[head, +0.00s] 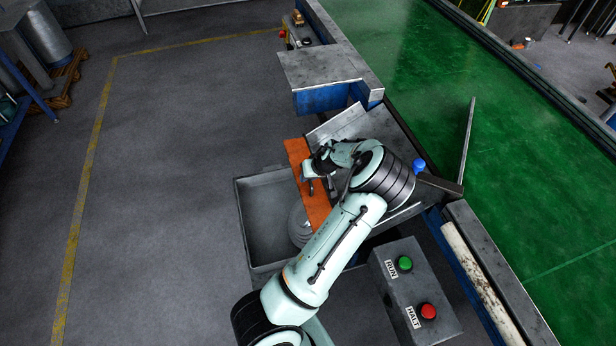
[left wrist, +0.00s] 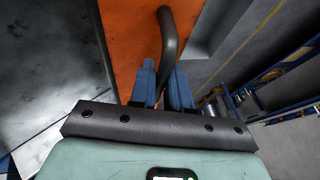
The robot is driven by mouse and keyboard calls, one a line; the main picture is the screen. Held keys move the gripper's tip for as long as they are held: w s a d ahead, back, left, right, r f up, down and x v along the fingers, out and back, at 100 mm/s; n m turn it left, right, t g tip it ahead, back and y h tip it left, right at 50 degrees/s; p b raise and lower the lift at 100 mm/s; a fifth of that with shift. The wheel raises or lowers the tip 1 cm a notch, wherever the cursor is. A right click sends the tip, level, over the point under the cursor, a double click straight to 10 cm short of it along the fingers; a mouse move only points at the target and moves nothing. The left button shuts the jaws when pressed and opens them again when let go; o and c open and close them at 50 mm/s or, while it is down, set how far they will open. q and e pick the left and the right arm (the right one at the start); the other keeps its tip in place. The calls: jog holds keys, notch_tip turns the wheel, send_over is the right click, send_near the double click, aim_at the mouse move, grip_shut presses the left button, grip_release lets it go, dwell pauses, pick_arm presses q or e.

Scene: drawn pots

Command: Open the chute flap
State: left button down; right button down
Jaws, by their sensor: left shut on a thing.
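The orange chute flap (head: 318,205) spans the lower end of the grey metal chute (head: 345,125); I cannot tell whether it is fully closed or slightly open. It also fills the upper middle of the left wrist view (left wrist: 128,38). A dark bent bar handle (left wrist: 168,40) stands on the flap. My left gripper (head: 312,178) is at the flap's outer face, partly hidden by my own wrist. In the left wrist view its blue fingers (left wrist: 163,85) are shut on the handle, one on each side. My right gripper is not in view.
An open grey bin (head: 245,215) stands on the floor below the flap. A control box (head: 408,290) with a green RUN button (head: 404,263) and red HALT button (head: 428,311) is at the lower right. The green conveyor belt (head: 540,200) runs behind.

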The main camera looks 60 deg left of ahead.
pick_arm(q)
jog(key=shift+d+f, duration=0.1)
dwell(0.3)
jog(key=c, duration=1.4)
grip_release()
jog(key=shift+c, duration=0.2)
jog(key=v, duration=1.3)
jog(key=shift+r, duration=0.25)
